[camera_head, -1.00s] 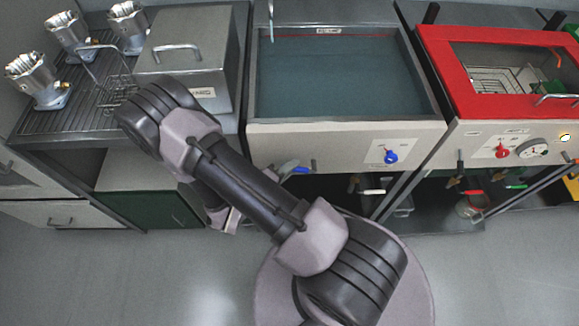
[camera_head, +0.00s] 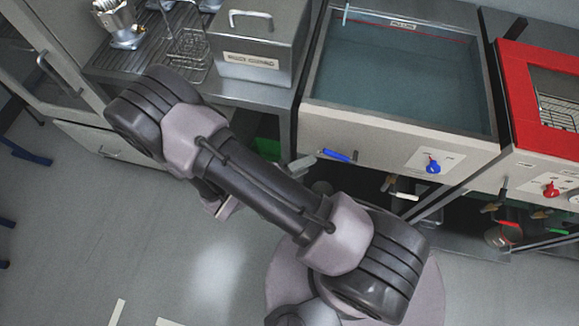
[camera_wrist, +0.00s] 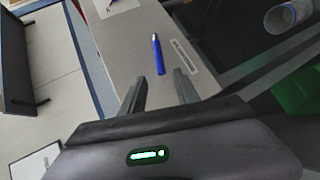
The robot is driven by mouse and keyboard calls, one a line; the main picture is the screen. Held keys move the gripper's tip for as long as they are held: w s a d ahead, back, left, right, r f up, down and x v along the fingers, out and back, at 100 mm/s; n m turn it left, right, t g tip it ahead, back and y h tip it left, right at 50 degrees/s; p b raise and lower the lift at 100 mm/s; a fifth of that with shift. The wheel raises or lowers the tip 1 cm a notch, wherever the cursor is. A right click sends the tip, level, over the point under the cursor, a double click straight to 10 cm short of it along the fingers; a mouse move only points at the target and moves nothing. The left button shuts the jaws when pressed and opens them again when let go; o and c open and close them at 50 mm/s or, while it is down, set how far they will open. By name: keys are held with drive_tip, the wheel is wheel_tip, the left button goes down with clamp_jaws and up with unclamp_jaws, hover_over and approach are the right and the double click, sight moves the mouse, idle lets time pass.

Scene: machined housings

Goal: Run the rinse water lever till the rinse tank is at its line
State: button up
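The rinse tank (camera_head: 400,75) is an open steel basin with bluish water, in the head view at upper middle. A red line runs along its back wall near the rim; the water surface lies below it. A blue-handled lever (camera_head: 338,155) sticks out of the tank's front panel at left. The same blue handle (camera_wrist: 158,55) shows in the wrist view beside a label strip. My gripper (camera_wrist: 160,80) is open and empty, with the handle's near end between its fingertips in the picture; I cannot tell the depth gap. In the head view my arm mostly hides the gripper.
A blue knob (camera_head: 433,165) sits on a white plate at the tank's right front. A steel lidded box (camera_head: 257,45) stands left of the tank, and a red-framed unit (camera_head: 540,90) to the right.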

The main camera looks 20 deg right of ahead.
drive_tip(key=v, duration=0.6)
drive_tip(key=shift+p, duration=0.4)
idle(1.5)
